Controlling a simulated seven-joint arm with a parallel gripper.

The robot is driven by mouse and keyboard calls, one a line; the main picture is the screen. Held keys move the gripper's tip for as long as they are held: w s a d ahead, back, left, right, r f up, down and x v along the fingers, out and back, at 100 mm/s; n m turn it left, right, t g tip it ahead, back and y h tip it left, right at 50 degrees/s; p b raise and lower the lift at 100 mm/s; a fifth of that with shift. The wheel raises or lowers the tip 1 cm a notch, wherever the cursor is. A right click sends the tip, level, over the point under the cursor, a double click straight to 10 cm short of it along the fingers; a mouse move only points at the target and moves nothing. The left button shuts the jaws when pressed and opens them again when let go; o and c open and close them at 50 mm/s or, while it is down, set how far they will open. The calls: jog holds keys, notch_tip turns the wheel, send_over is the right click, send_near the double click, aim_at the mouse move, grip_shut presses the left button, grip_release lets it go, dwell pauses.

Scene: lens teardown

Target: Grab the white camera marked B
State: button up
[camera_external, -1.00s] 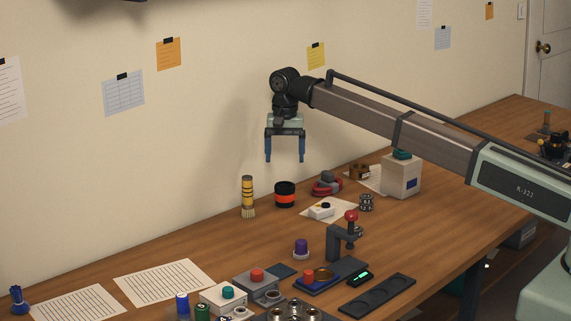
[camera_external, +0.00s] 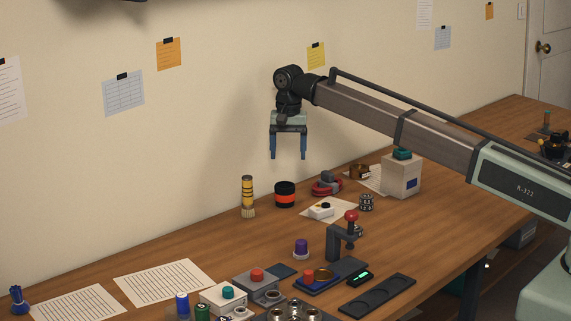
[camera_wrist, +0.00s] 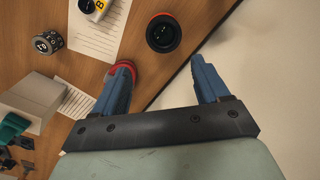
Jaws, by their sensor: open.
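The white camera marked B (camera_external: 320,211) is a small white box with a dark round part on top. It lies on a paper sheet on the bench, below and to the right of my gripper in the external view. In the wrist view the camera (camera_wrist: 92,8) is cut off by the top edge, and its yellow label with a B shows. My gripper (camera_external: 288,157) is open and empty, pointing down, well above the bench near the wall. In the wrist view my gripper (camera_wrist: 161,62) has nothing between its blue fingers.
A black cylinder with an orange band (camera_external: 285,195), a yellow-striped brush (camera_external: 247,196), a red ring-shaped item (camera_external: 327,185) and a dark ringed cylinder (camera_external: 366,202) surround the camera. A pale box (camera_external: 401,177) stands behind right. A red-knobbed stand (camera_external: 336,242) is in front.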

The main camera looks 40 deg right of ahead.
jog(key=s+d+r, duration=0.2)
jog(key=s+d, duration=0.2)
jog(key=s, duration=0.3)
jog(key=m+y, duration=0.2)
jog(key=m, duration=0.9)
send_over(321, 207)
jog(key=d, duration=0.1)
jog(key=f, duration=0.6)
jog(key=s+f, duration=0.1)
jog(key=f, duration=0.2)
jog(key=shift+d, duration=0.2)
jog(key=shift+w+a+f, duration=0.15)
jog(key=shift+a+f, duration=0.05)
jog(key=shift+f, duration=0.65)
jog(key=shift+w+a+f, duration=0.1)
jog(key=shift+a+f, duration=0.1)
jog(key=shift+f, duration=0.65)
jog(key=shift+w+a+f, duration=0.15)
jog(key=shift+a+f, duration=0.05)
jog(key=shift+f, duration=0.65)
jog(key=shift+c, duration=0.4)
jog(key=c, duration=1.1)
